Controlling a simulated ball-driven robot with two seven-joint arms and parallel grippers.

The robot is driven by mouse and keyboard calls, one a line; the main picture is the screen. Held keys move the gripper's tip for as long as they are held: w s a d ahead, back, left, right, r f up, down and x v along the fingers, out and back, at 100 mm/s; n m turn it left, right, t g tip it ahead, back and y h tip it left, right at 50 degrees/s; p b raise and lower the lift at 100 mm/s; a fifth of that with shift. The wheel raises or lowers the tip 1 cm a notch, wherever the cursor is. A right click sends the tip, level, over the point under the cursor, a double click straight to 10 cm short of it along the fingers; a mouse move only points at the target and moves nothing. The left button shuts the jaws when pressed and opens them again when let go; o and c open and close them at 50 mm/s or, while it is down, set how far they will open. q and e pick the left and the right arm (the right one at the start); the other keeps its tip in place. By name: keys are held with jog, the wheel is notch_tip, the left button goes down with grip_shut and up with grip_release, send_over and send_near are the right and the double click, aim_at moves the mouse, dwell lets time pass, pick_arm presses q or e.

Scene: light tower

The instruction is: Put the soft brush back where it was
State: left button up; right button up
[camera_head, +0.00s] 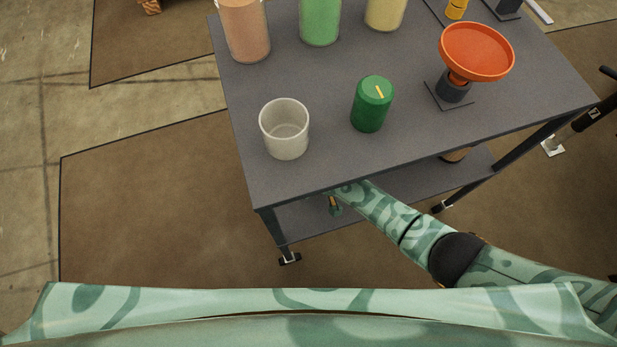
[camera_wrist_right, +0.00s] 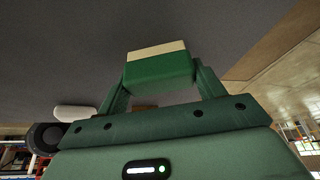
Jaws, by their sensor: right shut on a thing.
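My right gripper (camera_wrist_right: 160,80) is shut on a green block with a cream layer along its far side, which looks like the soft brush (camera_wrist_right: 157,66). One finger is on each side of it. In the head view my right arm reaches in from the right, and its hand goes under the front edge of the table top. Only a small part of the hand shows there, so the brush is hidden in that view. My left gripper is in neither view.
The grey table (camera_head: 225,95) bears a clear cup (camera_head: 284,130), a green canister (camera_head: 372,105), an orange dish (camera_head: 477,50) on a dark stand and several coloured jars behind. A lower shelf (camera_head: 365,207) runs beneath, with a tan object (camera_head: 455,155) partly hidden.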

jog(key=shift+s+d, duration=0.1)
jog(key=o, duration=0.9)
jog(key=shift+o, duration=0.2)
jog(key=shift+r, duration=0.2)
jog(key=p+v, duration=0.3)
jog(key=shift+r, duration=0.15)
jog(key=s+d+p, duration=0.2)
jog(key=s+d, duration=0.1)
jog(key=s, duration=0.1)
jog(key=s+d+p, duration=0.2)
jog(key=s+d, duration=0.2)
jog(key=shift+s, duration=0.1)
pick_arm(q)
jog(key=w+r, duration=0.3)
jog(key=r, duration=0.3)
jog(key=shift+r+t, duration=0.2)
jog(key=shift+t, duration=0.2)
pick_arm(e)
jog(key=shift+s+d+f, duration=0.3)
jog(key=shift+s+d, duration=0.1)
